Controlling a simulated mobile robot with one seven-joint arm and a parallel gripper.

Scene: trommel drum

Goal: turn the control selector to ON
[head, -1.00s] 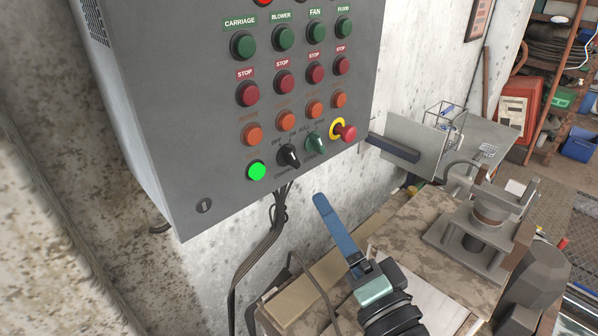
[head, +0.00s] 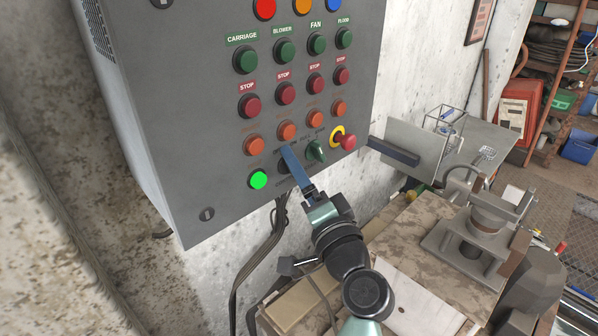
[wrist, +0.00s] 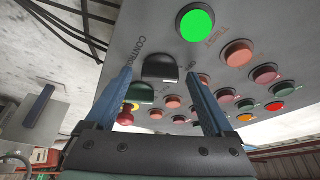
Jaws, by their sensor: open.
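The control selector is a black knob (wrist: 160,68) low on the grey panel, beside the CONTROL lettering in the wrist view. In the head view my gripper's blue finger mostly hides it. My gripper (wrist: 159,76) is open and empty, with one blue fingertip on each side of the knob in the wrist view. Whether the fingers touch the knob cannot be told. In the head view my gripper (head: 288,152) reaches up to the panel from the lower right. The knob's ON and OFF marks are too small or hidden to read.
A lit green lamp (head: 258,180) is left of the knob. A dark green selector (head: 316,150) and a red emergency stop (head: 345,141) are close on the right. Orange buttons (head: 286,131) sit just above. A workbench (head: 410,235) stands below right.

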